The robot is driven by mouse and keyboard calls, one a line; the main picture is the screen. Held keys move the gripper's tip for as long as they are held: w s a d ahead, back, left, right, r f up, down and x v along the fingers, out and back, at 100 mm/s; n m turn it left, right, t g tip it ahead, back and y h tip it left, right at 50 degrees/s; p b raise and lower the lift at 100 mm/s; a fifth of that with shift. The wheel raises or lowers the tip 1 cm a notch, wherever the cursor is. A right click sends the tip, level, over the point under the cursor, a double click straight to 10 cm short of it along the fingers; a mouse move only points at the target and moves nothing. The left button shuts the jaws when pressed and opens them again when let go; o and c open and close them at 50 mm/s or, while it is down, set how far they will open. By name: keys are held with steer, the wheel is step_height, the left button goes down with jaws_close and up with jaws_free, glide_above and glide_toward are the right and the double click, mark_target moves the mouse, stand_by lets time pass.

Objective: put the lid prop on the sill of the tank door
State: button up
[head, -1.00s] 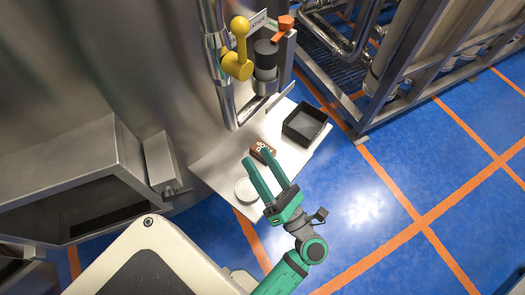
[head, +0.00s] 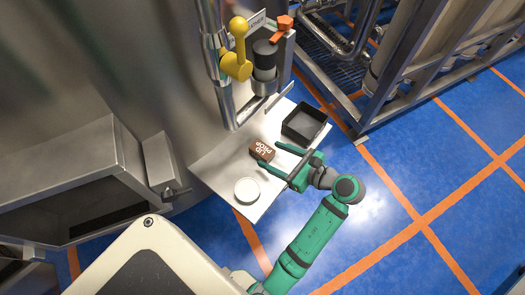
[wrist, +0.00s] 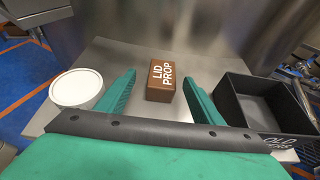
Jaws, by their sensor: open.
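The lid prop (head: 262,150) is a small brown block with white lettering, lying on a light metal shelf (head: 221,166). In the wrist view the lid prop (wrist: 162,81) sits ahead of and between my fingers, apart from them. My green gripper (head: 268,155) is open and empty, low over the shelf, with its fingers pointing left toward the block. The tank door (head: 70,163) appears to be the boxy steel opening at the left, with a dark gap beneath; its sill is not clearly visible.
A round white-topped tub (head: 247,190) stands at the shelf's front. A black open bin (head: 304,123) stands at its right. A steel pipe with a yellow valve handle (head: 238,62) rises behind. Blue floor lies open to the right.

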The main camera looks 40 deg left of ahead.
mark_target(263, 151)
steer(key=shift+w+x, duration=0.1)
steer(key=shift+x, duration=1.45)
steer(key=shift+w+x, duration=0.15)
steer(key=shift+x, duration=1.4)
steer(key=shift+d+f, duration=0.15)
steer(key=c, duration=1.3)
steer(key=shift+s, duration=0.1)
